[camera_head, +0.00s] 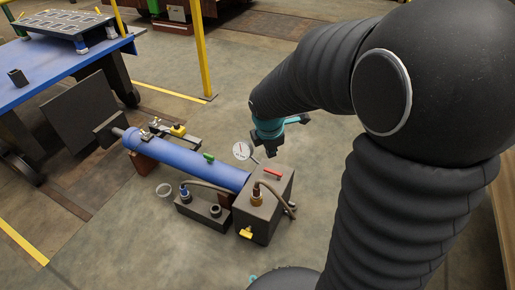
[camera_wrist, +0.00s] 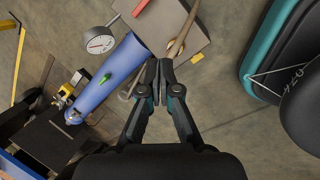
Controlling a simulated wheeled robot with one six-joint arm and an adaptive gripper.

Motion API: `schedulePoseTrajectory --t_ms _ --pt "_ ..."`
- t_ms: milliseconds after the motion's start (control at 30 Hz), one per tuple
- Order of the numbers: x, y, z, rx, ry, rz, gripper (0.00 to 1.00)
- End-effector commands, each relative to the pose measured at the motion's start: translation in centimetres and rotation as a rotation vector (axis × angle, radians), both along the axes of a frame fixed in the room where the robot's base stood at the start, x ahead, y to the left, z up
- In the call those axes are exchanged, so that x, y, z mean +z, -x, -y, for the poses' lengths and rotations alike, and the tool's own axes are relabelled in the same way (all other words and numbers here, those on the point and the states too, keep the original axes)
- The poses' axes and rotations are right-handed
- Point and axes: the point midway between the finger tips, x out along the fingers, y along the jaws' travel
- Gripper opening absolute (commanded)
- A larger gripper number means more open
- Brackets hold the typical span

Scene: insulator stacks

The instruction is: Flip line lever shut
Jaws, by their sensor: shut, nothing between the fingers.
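A blue cylinder (camera_head: 185,155) runs to a grey block (camera_head: 262,205). A red lever (camera_head: 265,171) lies on the block's top, and a yellow lever (camera_head: 246,233) is on its front side. A green lever (camera_head: 208,157) sits on the cylinder; it also shows in the wrist view (camera_wrist: 105,78). I cannot tell which one is the line lever. My gripper (camera_head: 272,139) is above and behind the block, apart from the levers. In the wrist view my gripper (camera_wrist: 164,68) is shut and empty, its tips over a hose near the block.
A round gauge (camera_head: 241,151) stands beside the cylinder, close to my gripper. A curved hose (camera_head: 279,193) leaves a brass fitting on the block. A blue table (camera_head: 60,66) stands at the left, and a yellow post (camera_head: 201,50) rises behind. Floor right of the block is clear.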

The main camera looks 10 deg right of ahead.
Motion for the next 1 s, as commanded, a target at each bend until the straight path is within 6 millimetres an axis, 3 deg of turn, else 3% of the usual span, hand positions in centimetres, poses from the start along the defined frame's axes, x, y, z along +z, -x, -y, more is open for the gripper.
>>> schedulePoseTrajectory --t_ms 33,200,400,1000 --pt "-2.6 -1.0 -0.4 0.1 0.033 -0.033 0.0" --pt "-8.3 -3.5 -1.5 0.427 0.125 -0.11 0.0" --pt "-12.3 -4.9 -2.2 0.656 0.181 -0.161 0.0" --pt "-14.1 -5.3 -2.3 0.711 0.192 -0.173 0.0"
